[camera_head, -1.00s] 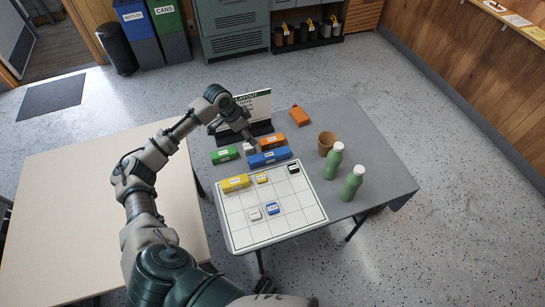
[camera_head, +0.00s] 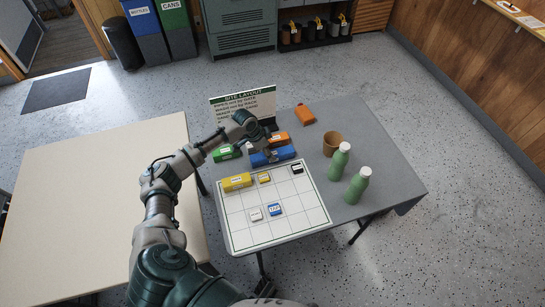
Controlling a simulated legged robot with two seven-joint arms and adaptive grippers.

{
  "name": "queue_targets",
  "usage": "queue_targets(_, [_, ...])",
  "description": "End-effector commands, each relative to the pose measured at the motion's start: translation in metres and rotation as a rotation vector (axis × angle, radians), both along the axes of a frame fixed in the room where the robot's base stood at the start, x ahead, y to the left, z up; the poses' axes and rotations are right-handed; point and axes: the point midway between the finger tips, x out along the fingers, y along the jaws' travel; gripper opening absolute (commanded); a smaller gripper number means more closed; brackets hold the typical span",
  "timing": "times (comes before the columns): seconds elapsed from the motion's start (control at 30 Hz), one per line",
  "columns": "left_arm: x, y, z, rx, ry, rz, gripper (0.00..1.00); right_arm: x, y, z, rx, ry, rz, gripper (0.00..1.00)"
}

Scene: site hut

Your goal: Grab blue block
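A long blue block (camera_head: 284,153) lies on the grey table (camera_head: 385,170), just behind the white grid board (camera_head: 292,217). My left gripper (camera_head: 266,153) is right at the left part of the blue block and hides some of it. The view is too small to tell whether its fingers are apart or touching the block. A small blue tile (camera_head: 275,209) lies on the grid board. My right gripper is not in view.
A green block (camera_head: 226,153) and an orange block (camera_head: 279,139) lie close to the blue one. A yellow block (camera_head: 237,182) sits on the board. The sign (camera_head: 243,105) stands behind; a brown cup (camera_head: 331,143) and two green bottles (camera_head: 339,162) stand to the right.

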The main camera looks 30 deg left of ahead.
Motion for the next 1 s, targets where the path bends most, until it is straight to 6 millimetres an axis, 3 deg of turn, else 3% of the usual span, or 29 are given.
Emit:
queue_targets(0.2, [0.009,-0.010,-0.029,-0.001,0.001,0.000,0.71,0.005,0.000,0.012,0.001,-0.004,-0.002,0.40])
queue_targets(0.47, [0.010,-0.011,-0.031,0.001,-0.001,-0.001,0.71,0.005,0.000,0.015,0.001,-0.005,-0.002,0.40])
queue_targets(0.57, [0.010,-0.011,-0.031,0.000,0.000,-0.001,0.51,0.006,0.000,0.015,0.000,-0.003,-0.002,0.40])
queue_targets(0.77, [0.010,-0.010,-0.032,0.000,0.000,0.000,0.01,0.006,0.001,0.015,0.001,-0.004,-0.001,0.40])
queue_targets(1.0, [0.010,-0.010,-0.031,0.000,0.000,0.000,0.00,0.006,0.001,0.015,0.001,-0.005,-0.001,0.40])
